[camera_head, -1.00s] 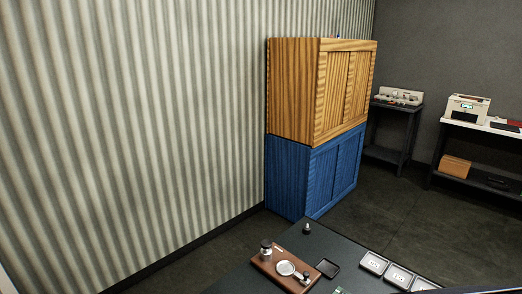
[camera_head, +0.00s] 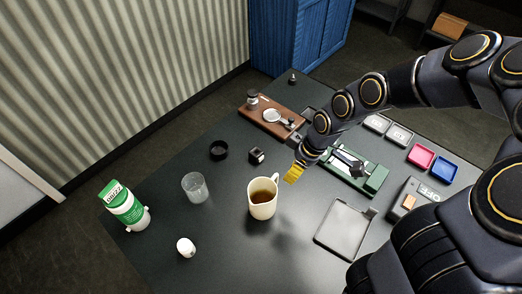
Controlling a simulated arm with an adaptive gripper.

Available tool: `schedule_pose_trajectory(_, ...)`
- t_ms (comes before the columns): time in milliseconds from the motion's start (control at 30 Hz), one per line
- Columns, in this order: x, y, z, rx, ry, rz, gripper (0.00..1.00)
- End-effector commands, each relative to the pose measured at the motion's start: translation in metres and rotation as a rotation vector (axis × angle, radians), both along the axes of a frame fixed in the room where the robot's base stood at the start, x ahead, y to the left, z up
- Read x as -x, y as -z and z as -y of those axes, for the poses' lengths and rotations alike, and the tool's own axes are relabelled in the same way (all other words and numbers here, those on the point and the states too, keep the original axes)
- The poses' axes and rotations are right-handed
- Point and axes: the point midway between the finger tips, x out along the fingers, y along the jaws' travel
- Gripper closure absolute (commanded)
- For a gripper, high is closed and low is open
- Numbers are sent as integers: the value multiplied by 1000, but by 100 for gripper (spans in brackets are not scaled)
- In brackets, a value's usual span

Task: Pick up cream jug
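The cream jug (camera_head: 260,211) stands upright on the dark table (camera_head: 310,262), near the middle of the view. It is cream-coloured, has a handle or spout at its upper right rim, and holds brown liquid. My gripper (camera_head: 293,174), with yellow tips, is in the air above and to the right of the jug, apart from it. The gripper is small and seen from behind, so I cannot tell whether its fingers are open or shut. Nothing can be seen held in it.
A clear cup (camera_head: 195,188), a white egg-shaped item (camera_head: 186,248) and a green-and-white carton (camera_head: 127,207) stand left of the jug. A flat grey tray (camera_head: 344,229) lies right. A black ring (camera_head: 219,150) and small dark block (camera_head: 256,156) sit behind it.

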Motion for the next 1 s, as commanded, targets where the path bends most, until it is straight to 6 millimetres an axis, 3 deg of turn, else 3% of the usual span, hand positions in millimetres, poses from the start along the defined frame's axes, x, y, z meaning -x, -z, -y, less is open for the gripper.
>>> schedule_pose_trajectory(100, -17, 31, 0, -54, -63, 59, 82)
schedule_pose_trajectory(200, -26, 45, 1, -76, -96, 104, 82)
schedule_pose_trajectory(767, -38, 87, -10, -82, -115, 127, 82)
schedule_pose_trajectory(1000, -44, 117, -22, -82, -117, 125, 82)
